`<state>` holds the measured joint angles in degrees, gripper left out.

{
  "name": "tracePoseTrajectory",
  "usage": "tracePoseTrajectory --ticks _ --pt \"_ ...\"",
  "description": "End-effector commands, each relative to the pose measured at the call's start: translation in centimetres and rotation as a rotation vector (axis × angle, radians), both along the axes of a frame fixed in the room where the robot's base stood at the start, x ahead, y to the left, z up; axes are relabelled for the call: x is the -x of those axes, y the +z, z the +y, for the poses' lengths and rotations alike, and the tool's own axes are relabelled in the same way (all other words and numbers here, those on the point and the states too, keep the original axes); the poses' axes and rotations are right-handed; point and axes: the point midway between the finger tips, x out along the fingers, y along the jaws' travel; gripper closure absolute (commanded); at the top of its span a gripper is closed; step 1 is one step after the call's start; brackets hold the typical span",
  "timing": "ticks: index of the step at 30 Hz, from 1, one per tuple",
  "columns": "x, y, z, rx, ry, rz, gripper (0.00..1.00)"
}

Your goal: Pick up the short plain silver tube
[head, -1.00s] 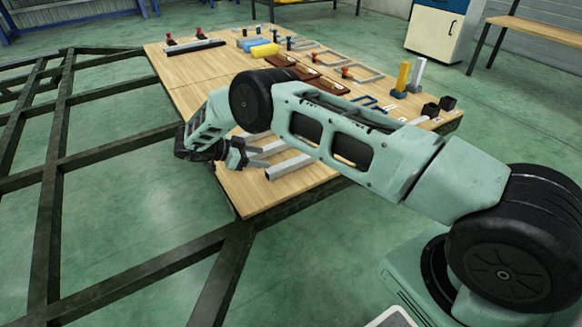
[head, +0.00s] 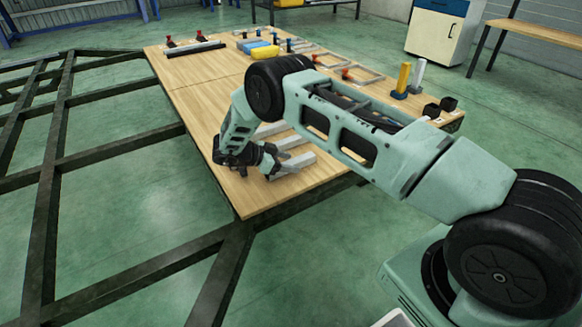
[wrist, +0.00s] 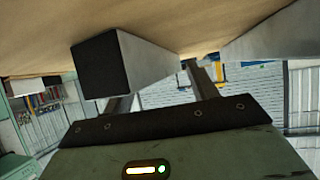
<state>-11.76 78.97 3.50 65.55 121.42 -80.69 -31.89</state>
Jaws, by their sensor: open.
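Silver square tubes lie side by side on the near part of the wooden table. The nearest silver tube (head: 298,164) is beside my gripper (head: 273,162), which partly covers its left end in the head view. In the wrist view, a silver tube (wrist: 146,64) shows its dark square end close to my open gripper (wrist: 160,88). One finger is partly hidden behind this tube and the other is to its right. A second tube (wrist: 265,38) is farther right. I cannot tell whether the fingers touch a tube, or which tube is the short one.
The wooden table (head: 240,192) has bare room at its near left. Farther back are a yellow part (head: 265,52), clamps and upright blocks (head: 402,80). A dark metal frame (head: 115,150) runs along the left. A white cabinet (head: 432,35) stands behind.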

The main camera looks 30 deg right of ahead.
Motion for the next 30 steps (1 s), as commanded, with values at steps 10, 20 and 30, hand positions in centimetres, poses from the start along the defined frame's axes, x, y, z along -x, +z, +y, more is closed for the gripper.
tracePoseTrajectory --ticks 10,20,30 --pt "0.0 0.0 0.0 0.000 0.000 0.000 1.00" --pt "0.0 0.6 0.0 0.001 0.000 0.000 1.00" --pt "-0.1 6.8 0.0 0.000 -0.001 -0.002 1.00"
